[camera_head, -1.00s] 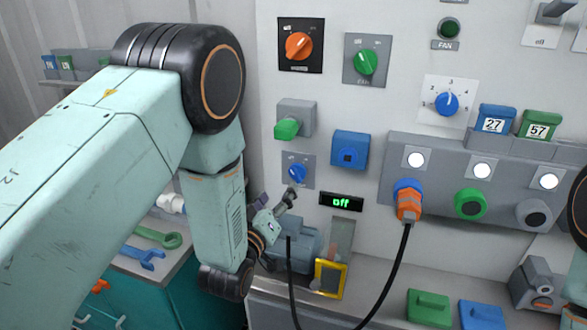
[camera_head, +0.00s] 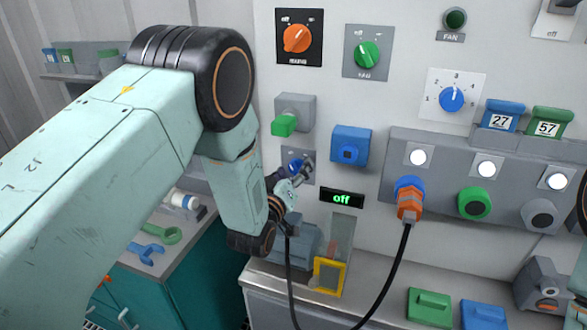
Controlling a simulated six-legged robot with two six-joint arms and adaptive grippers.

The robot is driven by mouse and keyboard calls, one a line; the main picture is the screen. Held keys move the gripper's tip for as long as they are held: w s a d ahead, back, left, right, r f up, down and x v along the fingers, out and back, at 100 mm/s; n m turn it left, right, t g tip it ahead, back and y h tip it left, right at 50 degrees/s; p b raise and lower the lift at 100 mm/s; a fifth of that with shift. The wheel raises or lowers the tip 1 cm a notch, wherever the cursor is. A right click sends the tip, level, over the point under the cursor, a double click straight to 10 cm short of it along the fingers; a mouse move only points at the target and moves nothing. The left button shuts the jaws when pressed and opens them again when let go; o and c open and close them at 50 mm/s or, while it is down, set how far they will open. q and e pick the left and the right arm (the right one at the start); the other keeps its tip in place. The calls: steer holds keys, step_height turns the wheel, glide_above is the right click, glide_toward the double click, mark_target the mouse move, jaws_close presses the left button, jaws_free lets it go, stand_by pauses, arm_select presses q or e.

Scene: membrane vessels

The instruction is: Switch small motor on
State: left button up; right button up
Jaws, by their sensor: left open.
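The small blue rotary knob (camera_head: 294,164) sits on a grey plate on the wall panel, left of centre, and my gripper partly covers it. The display (camera_head: 342,198) below right of it reads "off" in green. A grey-blue motor-like box (camera_head: 294,244) stands on the bench below, partly hidden by my arm and a black cable. My left gripper (camera_head: 302,169) is open at the blue knob, its fingers close to or around it; contact cannot be told. My right gripper is not in view; only a bit of the right arm shows at the right edge.
An orange knob (camera_head: 297,38), a green knob (camera_head: 367,55) and a numbered blue dial (camera_head: 452,99) are above. An orange plug (camera_head: 410,204) with a black cable hangs to the right.

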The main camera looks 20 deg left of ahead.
arm_select(q)
steer(key=shift+w+a, duration=0.15)
steer(key=shift+w, duration=0.05)
steer(key=shift+a, duration=0.15)
steer(key=shift+s+a+r, duration=0.1)
steer(key=shift+s+a, duration=0.05)
steer(key=shift+s, duration=0.05)
steer(key=shift+w+d, duration=0.15)
steer(key=shift+d, duration=0.2)
steer(key=c, duration=0.4)
steer(key=shift+a, duration=0.25)
steer(key=c, duration=0.5)
steer(key=shift+d, duration=0.1)
steer(key=shift+c, duration=1)
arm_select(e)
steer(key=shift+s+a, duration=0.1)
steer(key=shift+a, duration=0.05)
